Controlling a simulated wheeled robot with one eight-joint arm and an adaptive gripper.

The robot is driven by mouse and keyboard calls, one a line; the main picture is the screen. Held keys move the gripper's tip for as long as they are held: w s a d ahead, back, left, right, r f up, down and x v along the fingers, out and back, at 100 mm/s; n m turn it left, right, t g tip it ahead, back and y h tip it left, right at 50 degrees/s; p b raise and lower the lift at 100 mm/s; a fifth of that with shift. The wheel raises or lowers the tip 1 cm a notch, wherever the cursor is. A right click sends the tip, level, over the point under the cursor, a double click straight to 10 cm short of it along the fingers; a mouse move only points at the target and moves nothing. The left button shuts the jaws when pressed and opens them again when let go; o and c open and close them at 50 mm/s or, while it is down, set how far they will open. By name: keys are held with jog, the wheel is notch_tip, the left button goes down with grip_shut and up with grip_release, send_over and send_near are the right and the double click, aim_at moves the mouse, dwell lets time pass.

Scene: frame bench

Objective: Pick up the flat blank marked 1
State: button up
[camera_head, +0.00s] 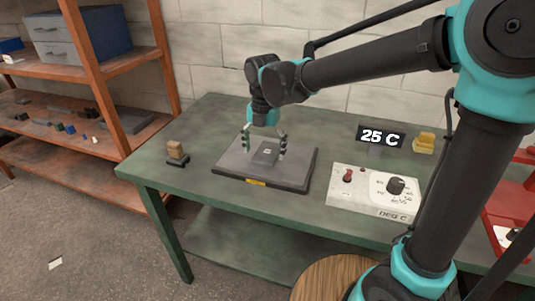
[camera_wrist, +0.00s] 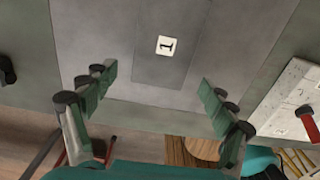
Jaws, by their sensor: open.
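The flat blank marked 1 (camera_head: 267,158) is a grey rectangular piece with a small white label. It lies on the dark grey plate (camera_head: 232,166) on the green bench. In the wrist view the blank (camera_wrist: 178,66) shows upper centre, and its label reads 1. My gripper (camera_head: 264,148) points down over the blank, with a finger to each side of it. In the wrist view my gripper (camera_wrist: 157,82) is open, with nothing between its fingers. Whether the fingertips touch the plate is unclear.
A control box (camera_head: 374,193) with a red switch and dial stands right of the plate. Behind it are a "25 C" display (camera_head: 381,136) and a yellow block (camera_head: 424,142). A brown block on a dark base (camera_head: 176,151) stands left. Bare bench (camera_head: 215,120) lies behind the plate.

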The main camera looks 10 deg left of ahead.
jog(key=shift+f, duration=0.75)
jog(key=shift+c, duration=0.3)
jog(key=c, duration=1.8)
jog(key=shift+r, duration=0.1)
jog(key=shift+c, duration=0.2)
jog(key=shift+r, duration=0.1)
